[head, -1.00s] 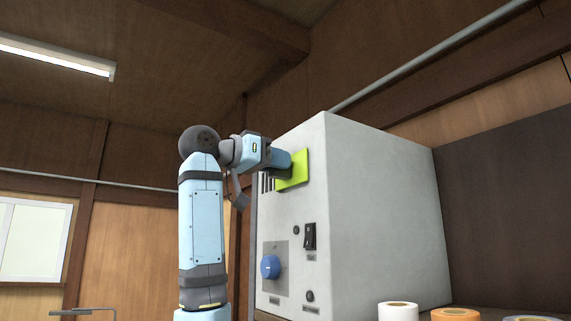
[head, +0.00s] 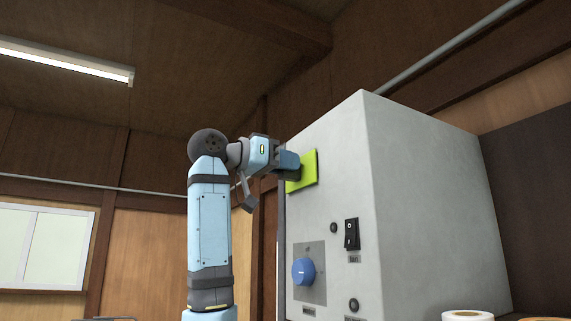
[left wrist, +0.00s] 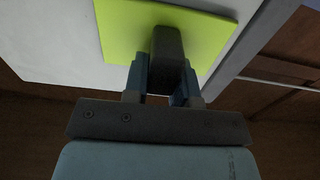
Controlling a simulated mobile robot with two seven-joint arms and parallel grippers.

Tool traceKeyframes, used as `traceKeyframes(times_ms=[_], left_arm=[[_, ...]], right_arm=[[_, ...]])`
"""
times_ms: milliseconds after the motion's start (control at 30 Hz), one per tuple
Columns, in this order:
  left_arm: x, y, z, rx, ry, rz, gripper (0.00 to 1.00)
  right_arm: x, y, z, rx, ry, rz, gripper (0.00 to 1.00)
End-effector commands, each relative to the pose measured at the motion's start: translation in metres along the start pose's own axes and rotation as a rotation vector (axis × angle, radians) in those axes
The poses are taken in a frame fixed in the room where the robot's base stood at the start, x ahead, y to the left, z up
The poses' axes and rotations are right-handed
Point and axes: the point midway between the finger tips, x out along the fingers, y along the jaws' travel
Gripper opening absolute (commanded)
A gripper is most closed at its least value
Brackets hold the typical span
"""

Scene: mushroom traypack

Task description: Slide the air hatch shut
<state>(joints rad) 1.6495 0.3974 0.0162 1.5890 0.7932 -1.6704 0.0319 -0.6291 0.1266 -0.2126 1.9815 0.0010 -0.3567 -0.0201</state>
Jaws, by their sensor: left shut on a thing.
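The air hatch is a flat yellow-green plate (head: 307,171) on the upper front of a pale grey cabinet (head: 335,180). It also fills the top of the left wrist view (left wrist: 118,28), where a dark block-shaped handle (left wrist: 167,50) stands out from it. My left gripper (head: 291,163) is at the plate, its two fingers (left wrist: 164,80) shut on the handle from both sides. No vent slots show beside the plate in the head view; its left edge lies near the cabinet's left edge, partly behind my gripper. My right gripper is in neither view.
Below the hatch, the cabinet front carries a blue knob (head: 303,271) and a black rocker switch (head: 352,234). A roll of tape (head: 467,316) stands at the lower right. Open space lies left of the cabinet, beyond my arm.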

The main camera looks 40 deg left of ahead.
Motion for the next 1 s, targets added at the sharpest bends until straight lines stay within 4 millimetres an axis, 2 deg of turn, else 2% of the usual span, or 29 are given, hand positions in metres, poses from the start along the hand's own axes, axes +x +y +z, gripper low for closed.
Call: traceKeyframes(times_ms=[133, 167, 200, 267, 533, 667, 767, 1000], left_arm=[[-0.001, -0.002, -0.002, -0.001, 0.005, -0.004, 0.0], [-0.001, -0.002, -0.002, -0.001, 0.005, -0.005, 0.3], [-0.001, -0.002, -0.002, -0.001, 0.005, -0.005, 0.39], [-0.001, -0.002, -0.002, -0.001, 0.005, -0.004, 0.51], [-0.001, -0.001, -0.001, 0.0, 0.003, -0.003, 0.51], [-0.01, -0.002, -0.001, 0.0, 0.005, -0.003, 0.51], [-0.026, -0.002, 0.001, 0.0, 0.006, -0.005, 0.51], [-0.082, -0.003, 0.001, 0.0, 0.007, -0.006, 0.51]], right_arm=[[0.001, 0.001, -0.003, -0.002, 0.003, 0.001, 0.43], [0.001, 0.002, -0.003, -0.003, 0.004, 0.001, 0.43], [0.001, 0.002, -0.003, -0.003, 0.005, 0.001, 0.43], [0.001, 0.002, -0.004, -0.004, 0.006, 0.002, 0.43], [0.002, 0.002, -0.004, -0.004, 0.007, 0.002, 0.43], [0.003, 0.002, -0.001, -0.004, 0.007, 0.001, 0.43], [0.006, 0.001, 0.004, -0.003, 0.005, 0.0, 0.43], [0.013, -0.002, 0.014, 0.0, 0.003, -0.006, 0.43]])
